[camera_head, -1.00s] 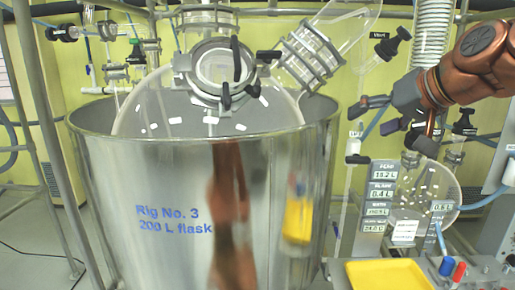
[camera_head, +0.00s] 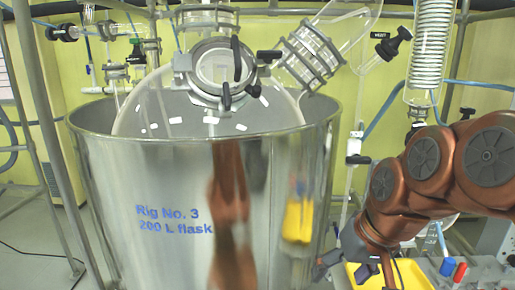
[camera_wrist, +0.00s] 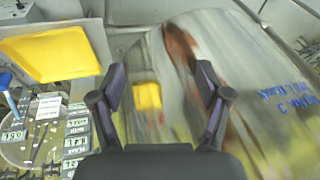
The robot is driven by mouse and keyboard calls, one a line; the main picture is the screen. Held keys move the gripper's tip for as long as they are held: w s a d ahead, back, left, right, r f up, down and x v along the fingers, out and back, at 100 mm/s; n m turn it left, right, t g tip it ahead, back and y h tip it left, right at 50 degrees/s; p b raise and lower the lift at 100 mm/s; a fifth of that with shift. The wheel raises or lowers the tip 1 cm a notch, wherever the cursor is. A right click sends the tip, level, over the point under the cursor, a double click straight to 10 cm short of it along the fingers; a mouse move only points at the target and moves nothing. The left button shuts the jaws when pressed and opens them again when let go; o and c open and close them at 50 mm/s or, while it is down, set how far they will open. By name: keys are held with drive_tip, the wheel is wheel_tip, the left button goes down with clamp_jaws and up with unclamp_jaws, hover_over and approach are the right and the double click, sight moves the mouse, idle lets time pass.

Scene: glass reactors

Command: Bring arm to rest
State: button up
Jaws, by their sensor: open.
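My gripper (camera_head: 345,266) hangs low between the big metal vessel and the yellow tray. In the wrist view my gripper (camera_wrist: 160,82) has its two dark fingers spread apart with nothing between them. The shiny vessel wall lies beyond the fingers, showing copper and yellow reflections.
The metal vessel (camera_head: 165,225), marked "Rig No. 3 200 L flask", holds a large glass flask (camera_head: 155,112). The yellow tray (camera_wrist: 57,52) is beside my gripper. Blue (camera_head: 447,267) and red (camera_head: 460,272) markers stand at the right. Glass tubing and pipe frames rise behind.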

drive_tip(key=s+d+f+g+h, duration=0.1)
drive_tip(key=s+f+g, duration=0.1)
drive_tip(key=s+f, duration=0.5)
drive_tip(key=s+d+f+g+h, duration=0.1)
drive_tip(key=s+d+f+g, duration=0.1)
drive_tip(key=s+f, duration=0.5)
drive_tip(key=s, duration=0.3)
drive_tip(key=shift+s+d+f+m+g+h, duration=0.15)
drive_tip(key=shift+s+d+m+g+h, duration=0.15)
drive_tip(key=shift+g, duration=0.1)
